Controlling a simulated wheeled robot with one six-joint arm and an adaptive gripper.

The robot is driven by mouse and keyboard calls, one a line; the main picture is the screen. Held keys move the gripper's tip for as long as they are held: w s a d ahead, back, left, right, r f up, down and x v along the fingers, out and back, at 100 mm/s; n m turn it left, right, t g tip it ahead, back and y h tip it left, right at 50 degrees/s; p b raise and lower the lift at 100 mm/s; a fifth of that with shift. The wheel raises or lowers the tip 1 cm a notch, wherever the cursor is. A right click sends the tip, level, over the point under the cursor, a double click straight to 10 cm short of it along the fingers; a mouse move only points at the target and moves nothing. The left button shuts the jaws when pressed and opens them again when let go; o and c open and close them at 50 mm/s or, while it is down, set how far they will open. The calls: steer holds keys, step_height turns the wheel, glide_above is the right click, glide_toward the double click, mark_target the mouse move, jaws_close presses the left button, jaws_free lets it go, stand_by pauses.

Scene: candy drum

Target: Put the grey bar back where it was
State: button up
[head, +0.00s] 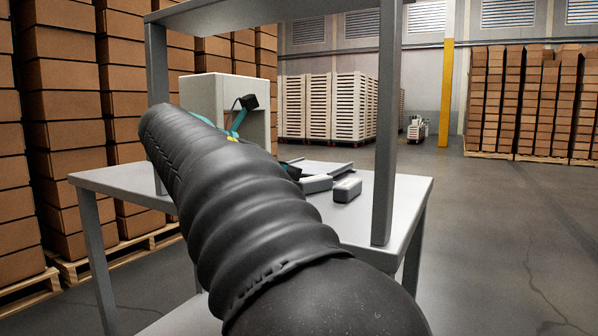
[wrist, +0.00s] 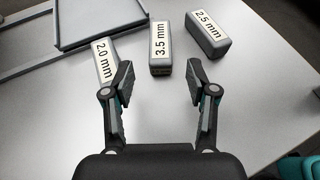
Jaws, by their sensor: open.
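Three grey bars with white labels lie on the white table in the wrist view. One reads 2.0 mm (wrist: 104,60), one 3.5 mm (wrist: 160,50) and one 2.5 mm (wrist: 206,34). My gripper (wrist: 159,72) is open and empty. Its left fingertip is close to the 2.0 mm bar, and the 3.5 mm bar lies beyond the gap between the fingertips. I cannot tell whether the left finger touches a bar. In the head view two grey bars show on the table, a near one (head: 347,190) and another (head: 316,184); my arm hides the gripper.
A grey flat tray with raised edges (wrist: 97,17) lies at the upper left of the wrist view, touching or near the 2.0 mm bar. The table (head: 405,195) has grey posts holding a shelf above. A pale box (head: 215,90) stands behind my arm. Bare tabletop lies right of the bars.

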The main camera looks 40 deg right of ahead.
steer(key=shift+v, duration=1.45)
